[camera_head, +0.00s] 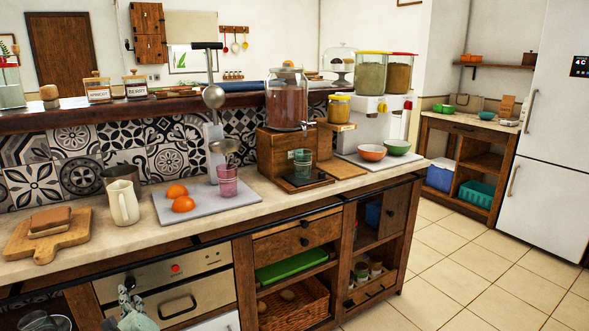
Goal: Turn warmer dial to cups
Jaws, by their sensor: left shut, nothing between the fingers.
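The warmer (205,284) is a steel drawer front built into the counter at lower left. It has a dark handle (178,307), a small red light (175,268) and small dark markings on its upper strip. My left gripper (126,284) comes up from the bottom edge, with its fingertips in front of the left part of that strip. It is shut and holds nothing. A dial cannot be made out clearly; the gripper covers that spot, and contact cannot be told. My right gripper is not in view.
The counter (80,243) above bears a cutting board (38,243), a cream jug (124,202), oranges (182,204) on a grey tray and a pink glass (227,180). Open shelves with a wicker basket (300,309) stand right of the warmer. The tiled floor (450,270) is clear at right.

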